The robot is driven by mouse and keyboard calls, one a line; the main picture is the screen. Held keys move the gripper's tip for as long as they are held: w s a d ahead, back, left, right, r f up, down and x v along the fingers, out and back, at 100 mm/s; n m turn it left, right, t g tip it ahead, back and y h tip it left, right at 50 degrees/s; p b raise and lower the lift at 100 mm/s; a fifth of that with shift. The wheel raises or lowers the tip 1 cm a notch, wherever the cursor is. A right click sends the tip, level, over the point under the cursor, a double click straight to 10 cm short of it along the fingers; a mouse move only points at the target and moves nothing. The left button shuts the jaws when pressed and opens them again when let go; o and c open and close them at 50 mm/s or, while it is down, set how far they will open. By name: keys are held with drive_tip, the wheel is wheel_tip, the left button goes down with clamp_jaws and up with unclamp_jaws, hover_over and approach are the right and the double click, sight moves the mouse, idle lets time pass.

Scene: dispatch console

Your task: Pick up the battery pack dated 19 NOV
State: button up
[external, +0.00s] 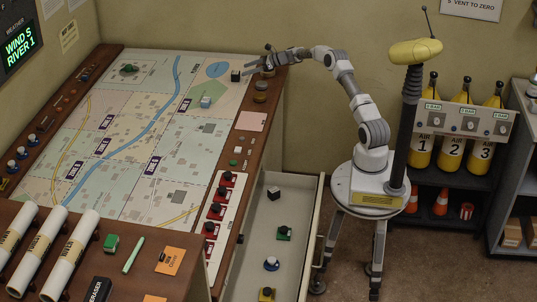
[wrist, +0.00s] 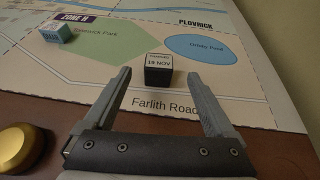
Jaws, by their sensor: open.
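The battery pack is a small dark block with white labels; the one facing me reads 19 NOV in the wrist view (wrist: 159,72). It stands on the map near the blue pond and the words Farlith Road. In the external view the dark block (external: 235,76) is at the map's far right edge. My gripper (external: 256,62) is open and low over that edge, to the right of the pack. In the wrist view my gripper (wrist: 159,82) has one finger on each side, with the pack centred between the fingertips or just beyond them. Nothing is held.
A teal block (wrist: 56,34) stands to the left on the map. A brass knob (wrist: 20,146) is on the wooden rim at lower left. An open drawer (external: 255,225) holds several small items, including another dark block with a white top (external: 276,195). Red switches (external: 214,211) line the console.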

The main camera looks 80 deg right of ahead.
sight(237, 72)
drive_tip(key=shift+b+x, duration=0.4)
drive_tip(key=shift+x, duration=2.25)
drive_tip(key=shift+a, duration=0.1)
drive_tip(key=shift+c, duration=0.3)
drive_tip(key=shift+r, duration=0.1)
clamp_jaws()
